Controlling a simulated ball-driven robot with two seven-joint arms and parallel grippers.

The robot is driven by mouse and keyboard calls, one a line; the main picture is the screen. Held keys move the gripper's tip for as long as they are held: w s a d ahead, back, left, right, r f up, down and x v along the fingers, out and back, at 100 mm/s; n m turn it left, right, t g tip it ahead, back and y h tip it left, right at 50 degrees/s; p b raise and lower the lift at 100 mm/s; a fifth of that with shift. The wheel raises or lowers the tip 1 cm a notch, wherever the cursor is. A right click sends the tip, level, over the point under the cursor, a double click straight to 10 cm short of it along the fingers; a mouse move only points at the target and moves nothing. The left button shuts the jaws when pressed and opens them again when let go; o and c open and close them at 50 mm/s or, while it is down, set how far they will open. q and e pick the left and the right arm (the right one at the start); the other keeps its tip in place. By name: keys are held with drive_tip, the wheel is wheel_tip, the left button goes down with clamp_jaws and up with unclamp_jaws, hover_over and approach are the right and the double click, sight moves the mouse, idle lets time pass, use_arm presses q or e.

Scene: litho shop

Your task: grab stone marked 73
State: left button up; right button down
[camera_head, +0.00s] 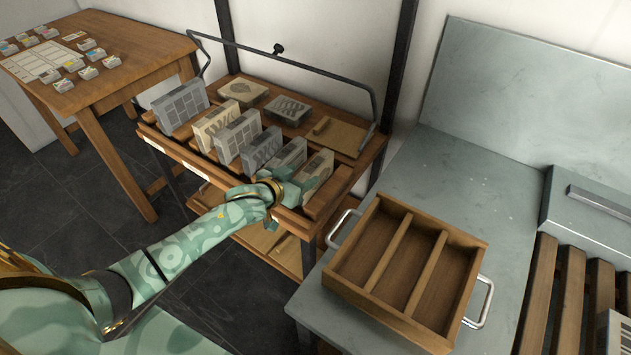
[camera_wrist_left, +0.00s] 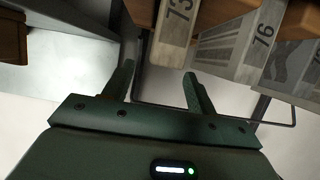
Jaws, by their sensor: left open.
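The stone marked 73 (camera_wrist_left: 174,32) shows at the top middle of the left wrist view, its label on a pale narrow edge. In the head view it appears to be the rightmost upright stone (camera_head: 319,172) in the wooden rack, partly hidden by my left gripper (camera_head: 290,188). My left gripper (camera_wrist_left: 158,88) is open and empty, its fingers pointing toward the stone's labelled edge, apart from it. The stone marked 76 (camera_wrist_left: 262,38) stands beside 73. My right gripper is not in view.
Several other upright stones (camera_head: 237,135) fill the rack (camera_head: 343,178) to the left. A bent metal rail (camera_head: 310,68) rises behind it. A wooden tray with three empty compartments (camera_head: 398,213) sits on the grey bench right of the rack. A wooden table (camera_head: 135,65) stands at far left.

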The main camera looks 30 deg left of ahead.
sight(309, 170)
use_arm(q)
drive_tip(key=b+x, duration=0.1)
drive_tip(key=x, duration=0.1)
drive_tip(key=b+x, duration=0.1)
drive_tip(key=x, duration=0.1)
drive_tip(key=shift+w+a+f+b, duration=0.1)
drive_tip(key=shift+w+f+b, duration=0.2)
drive_tip(key=shift+f, duration=0.15)
drive_tip(key=shift+w+f, duration=0.1)
drive_tip(key=shift+w, duration=0.2)
drive_tip(key=shift+c, duration=0.6)
clamp_jaws()
drive_tip(key=shift+w+r, duration=0.1)
drive_tip(key=shift+r, duration=0.25)
